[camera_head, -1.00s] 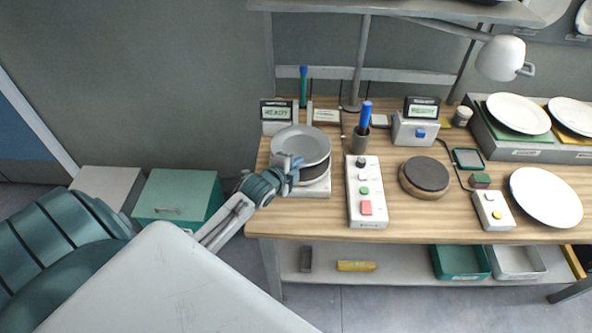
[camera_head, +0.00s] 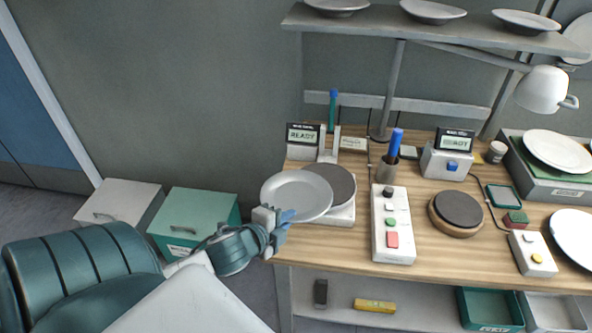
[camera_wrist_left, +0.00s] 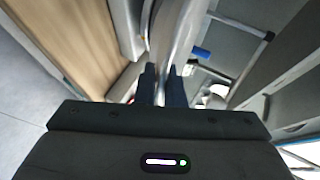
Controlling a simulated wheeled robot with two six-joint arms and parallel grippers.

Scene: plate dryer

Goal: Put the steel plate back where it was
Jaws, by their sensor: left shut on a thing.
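The steel plate (camera_head: 290,194) is a round grey dish at the left end of the wooden table. My left gripper (camera_head: 277,225) is shut on its near rim. The plate is held just left of a dark round pad (camera_head: 338,181) on a white base and hides part of the pad's left edge. In the left wrist view the plate (camera_wrist_left: 180,35) shows nearly edge-on, between the dark fingertips of my gripper (camera_wrist_left: 162,85). My right gripper is not in view.
A box with a READY display (camera_head: 303,135) stands behind the plate. A white button box (camera_head: 391,245), a pen cup (camera_head: 387,168) and a second dark pad (camera_head: 458,209) stand to the right. Shallow dishes (camera_head: 433,12) sit on the upper shelf. White plates (camera_head: 557,151) lie at right.

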